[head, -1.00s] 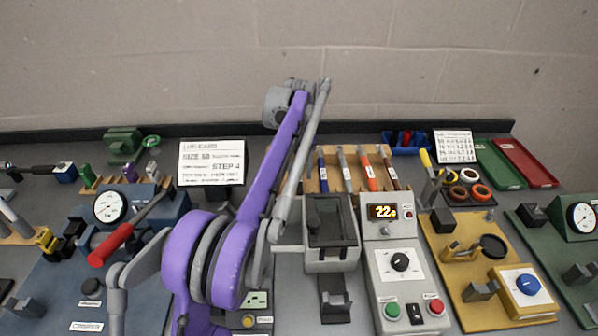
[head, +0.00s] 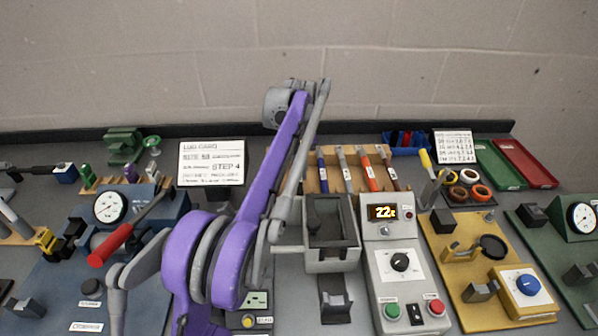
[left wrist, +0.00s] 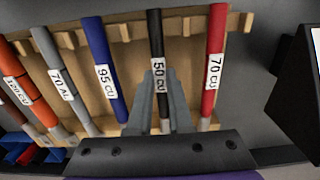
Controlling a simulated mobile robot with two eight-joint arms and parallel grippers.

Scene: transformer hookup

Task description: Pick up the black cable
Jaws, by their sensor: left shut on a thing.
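The black cable (left wrist: 156,45) stands in the wooden cable rack (left wrist: 125,22) in the left wrist view, with a white label reading 50 CU. My left gripper (left wrist: 160,88) is shut on the black cable, with one grey finger on each side of it below the label. The cable's lower end still sits at the rack's lower rail. In the head view my own purple and grey left arm covers the black cable and the gripper's fingers. My right gripper is not in view.
In the left wrist view, a red cable (left wrist: 214,60) and a blue cable (left wrist: 103,65) stand close on either side. In the head view, a grey machine with a lit display (head: 382,212) stands in front of the rack.

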